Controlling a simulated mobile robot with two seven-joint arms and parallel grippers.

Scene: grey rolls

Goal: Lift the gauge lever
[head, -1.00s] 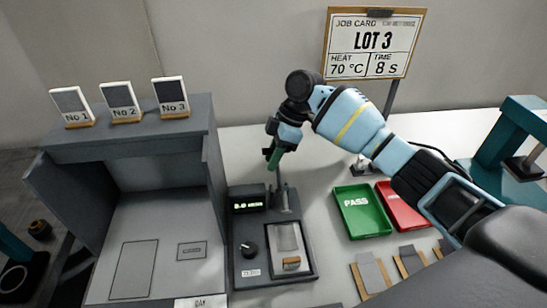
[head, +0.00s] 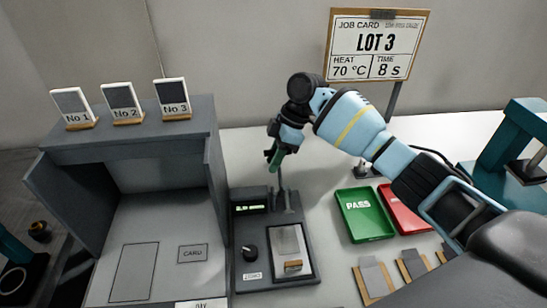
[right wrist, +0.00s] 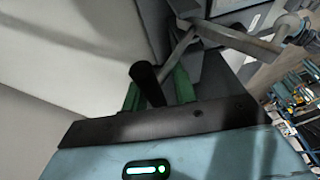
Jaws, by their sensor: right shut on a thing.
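The gauge (head: 275,262) is a dark grey device on the bench, with a small lit display (head: 250,208), a round knob (head: 249,253) and a pale plate (head: 288,245) in its bed. Its lever stands at the back of the gauge. My right gripper (head: 276,158) is above the gauge's back end, with green fingers pointing down. In the right wrist view, the lever's black handle (right wrist: 147,82) sits between the green fingers, and my right gripper (right wrist: 158,92) is shut on it. The fingers partly hide the lever. My left gripper is out of view.
A grey booth (head: 130,150) with three numbered cards on top stands left of the gauge. A green PASS tray (head: 364,230) and a red tray (head: 402,215) lie right. A LOT 3 job card (head: 375,45) stands behind; a teal machine (head: 510,130) is far right.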

